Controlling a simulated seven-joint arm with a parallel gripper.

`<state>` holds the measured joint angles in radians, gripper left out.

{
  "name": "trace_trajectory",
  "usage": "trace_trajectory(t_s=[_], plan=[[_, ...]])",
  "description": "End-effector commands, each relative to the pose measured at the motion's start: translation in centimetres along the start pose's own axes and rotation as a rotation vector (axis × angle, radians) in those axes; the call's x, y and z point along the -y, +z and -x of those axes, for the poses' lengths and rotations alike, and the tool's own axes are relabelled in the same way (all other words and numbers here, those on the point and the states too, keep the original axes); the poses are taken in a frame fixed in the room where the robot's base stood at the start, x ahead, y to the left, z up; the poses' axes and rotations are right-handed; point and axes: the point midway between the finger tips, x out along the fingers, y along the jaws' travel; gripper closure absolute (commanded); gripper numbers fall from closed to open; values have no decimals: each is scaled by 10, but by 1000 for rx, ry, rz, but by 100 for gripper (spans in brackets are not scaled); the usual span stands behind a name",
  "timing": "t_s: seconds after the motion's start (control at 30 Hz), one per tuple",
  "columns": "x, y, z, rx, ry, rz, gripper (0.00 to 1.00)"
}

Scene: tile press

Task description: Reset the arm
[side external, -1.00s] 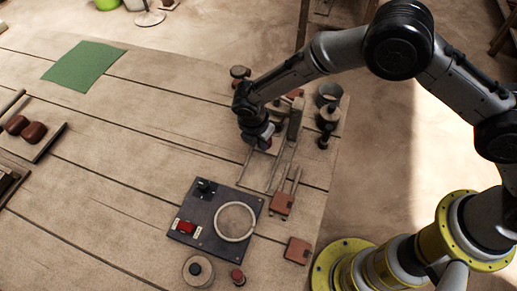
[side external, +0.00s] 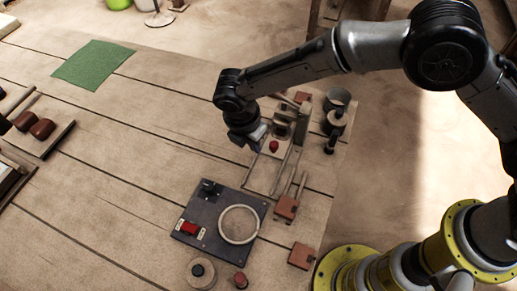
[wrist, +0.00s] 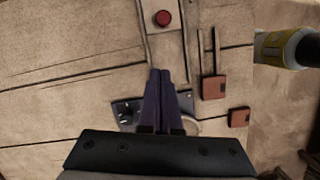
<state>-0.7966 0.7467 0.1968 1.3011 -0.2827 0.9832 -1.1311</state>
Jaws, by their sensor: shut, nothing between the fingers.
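My gripper (side external: 254,147) hangs over the wooden table, just left of the tile press frame (side external: 285,152), with its fingers pointing down. In the wrist view its two dark fingers (wrist: 161,74) are together and hold nothing. A red round button or knob (side external: 274,146) sits on a pale plate within the press frame. It also shows in the wrist view (wrist: 163,18), beyond the fingertips. The dark control panel (side external: 220,222) with a red switch (side external: 189,227) and a pale ring (side external: 239,224) lies nearer the camera; in the wrist view the fingers partly hide it.
Reddish-brown blocks (side external: 302,255) lie near the right table edge. Dark cylinders and a grey cup (side external: 337,98) stand behind the press. A round knobbed piece (side external: 200,271) is at the front. A green mat (side external: 93,65) lies far left. The table's middle left is clear.

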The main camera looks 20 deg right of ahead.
Motion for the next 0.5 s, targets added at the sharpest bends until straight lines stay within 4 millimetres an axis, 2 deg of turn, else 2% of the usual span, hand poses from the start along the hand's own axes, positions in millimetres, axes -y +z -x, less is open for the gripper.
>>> trace_trajectory(t_s=[0.13,0.37,0.43,0.5], plan=[[0,0,14,-1,1,0,100],[0,2,18,-1,-2,-3,100],[-3,11,20,-3,2,-22,100],[-9,28,34,-12,28,-57,100]])
